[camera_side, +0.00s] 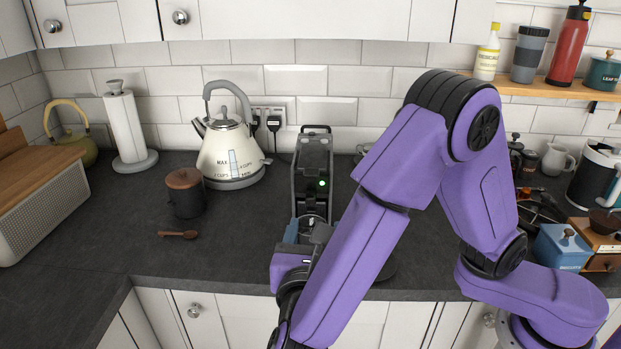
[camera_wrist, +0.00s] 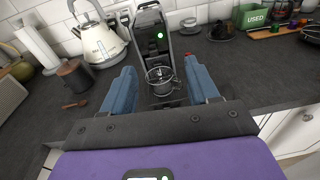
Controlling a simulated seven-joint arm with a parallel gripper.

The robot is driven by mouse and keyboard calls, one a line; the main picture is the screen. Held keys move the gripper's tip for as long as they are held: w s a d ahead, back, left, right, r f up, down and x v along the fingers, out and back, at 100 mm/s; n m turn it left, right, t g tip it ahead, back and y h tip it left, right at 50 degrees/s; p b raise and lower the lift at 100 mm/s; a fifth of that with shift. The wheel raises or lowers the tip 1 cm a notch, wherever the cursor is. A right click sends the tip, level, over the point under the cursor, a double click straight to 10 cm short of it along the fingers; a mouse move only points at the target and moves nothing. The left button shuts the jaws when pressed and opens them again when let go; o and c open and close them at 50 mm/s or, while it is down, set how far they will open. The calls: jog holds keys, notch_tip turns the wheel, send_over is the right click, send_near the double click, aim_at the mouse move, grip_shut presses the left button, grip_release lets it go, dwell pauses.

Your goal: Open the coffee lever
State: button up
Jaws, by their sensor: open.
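The coffee machine (camera_side: 312,170) is a narrow dark box with a green light on its front, standing upright on the slate worktop. It also shows in the wrist view (camera_wrist: 151,40). A loop-shaped lever handle (camera_side: 316,128) lies at its top; the wrist view shows its top end only partly. A clear glass mug (camera_wrist: 160,82) stands at the machine's base. My gripper (camera_wrist: 159,66) is open, its blue fingers spread to either side of the mug in the wrist view. In the side view my gripper (camera_side: 303,233) is low in front of the machine, partly hidden by my arm. Contact cannot be told.
A cream kettle (camera_side: 230,150) stands left of the machine. A dark lidded canister (camera_side: 185,192) and wooden spoon (camera_side: 179,234) are nearer left. A paper towel roll (camera_side: 125,125) stands farther left. A blue box (camera_side: 562,247) is at right. The worktop's front left is clear.

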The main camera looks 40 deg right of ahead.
aim_at(311, 175)
jog(key=shift+n+t, duration=0.4)
jog(key=shift+t, duration=0.3)
jog(key=x, duration=1)
jog(key=w+a+x, duration=0.1)
jog(key=x, duration=0.5)
jog(key=shift+r, duration=0.25)
jog(key=shift+s, duration=0.1)
grip_shut()
